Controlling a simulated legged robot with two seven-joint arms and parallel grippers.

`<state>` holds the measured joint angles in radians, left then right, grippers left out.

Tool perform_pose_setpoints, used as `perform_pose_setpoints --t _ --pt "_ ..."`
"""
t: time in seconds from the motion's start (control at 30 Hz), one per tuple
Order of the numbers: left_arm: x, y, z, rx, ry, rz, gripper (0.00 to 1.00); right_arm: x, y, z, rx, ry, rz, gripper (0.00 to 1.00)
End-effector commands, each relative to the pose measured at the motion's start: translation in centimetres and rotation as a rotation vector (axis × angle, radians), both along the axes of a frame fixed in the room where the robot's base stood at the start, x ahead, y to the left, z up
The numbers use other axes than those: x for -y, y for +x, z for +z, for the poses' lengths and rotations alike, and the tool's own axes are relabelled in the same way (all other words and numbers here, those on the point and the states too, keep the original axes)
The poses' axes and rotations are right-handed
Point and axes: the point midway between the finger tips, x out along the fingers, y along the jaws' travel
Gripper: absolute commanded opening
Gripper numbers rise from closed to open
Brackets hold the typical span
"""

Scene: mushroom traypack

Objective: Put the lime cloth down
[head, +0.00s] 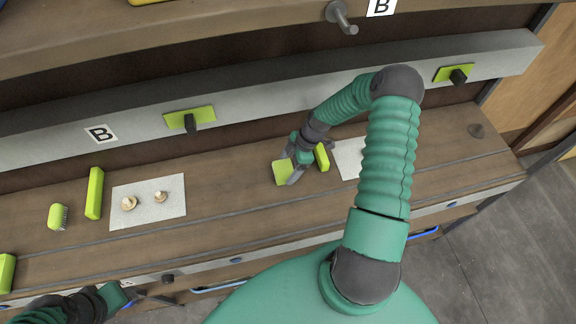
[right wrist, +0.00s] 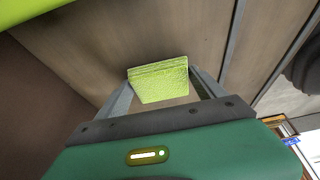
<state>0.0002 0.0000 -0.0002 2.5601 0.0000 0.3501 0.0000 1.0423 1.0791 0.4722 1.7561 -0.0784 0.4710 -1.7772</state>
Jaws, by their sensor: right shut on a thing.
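The lime cloth (head: 283,172) is a small folded yellow-green pad. It is at the tips of my right gripper (head: 293,174), over the middle of the wooden bench (head: 235,187). In the right wrist view the cloth (right wrist: 160,80) sits between the two fingers of my right gripper (right wrist: 165,88), which is shut on it. I cannot tell whether the cloth touches the bench. My left gripper (head: 143,299) is low at the left, in front of the bench edge, with its fingers looking apart and nothing seen between them.
A lime block (head: 321,157) stands just right of my right gripper. A white mat (head: 172,205) with two mushrooms lies to the left, beside a tall lime block (head: 95,193) and a lime brush (head: 58,216). Another white mat (head: 347,158) is partly behind my right arm. Bench between is clear.

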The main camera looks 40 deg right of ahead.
Motion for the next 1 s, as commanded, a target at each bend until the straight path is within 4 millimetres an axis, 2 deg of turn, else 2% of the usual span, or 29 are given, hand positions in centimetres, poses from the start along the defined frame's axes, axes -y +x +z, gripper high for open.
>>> perform_pose_setpoints --t 0.07,0.1,0.27,0.57,0.83,1.0 --pt "0.0 0.0 -0.4 0.000 0.000 0.000 0.44 0.0 0.0 -0.4 0.000 0.000 0.000 0.28" --pt "0.0 0.0 -0.4 0.000 0.000 0.000 0.44 0.0 0.0 -0.4 0.000 0.000 0.000 0.80" --pt "0.0 0.0 -0.2 0.000 0.000 -0.001 0.44 0.0 0.0 -0.3 0.000 0.000 0.000 1.00" --pt "0.0 0.0 0.0 0.000 0.000 0.000 0.44 -0.1 0.0 0.3 0.001 -0.003 0.000 1.00" --pt "0.0 0.0 -2.1 0.000 0.000 0.000 0.44 1.3 -1.4 4.8 0.002 -0.003 0.000 1.00" --pt "0.0 0.0 -2.0 0.000 0.000 0.000 0.44 1.8 -1.7 6.8 0.001 0.000 0.000 1.00"
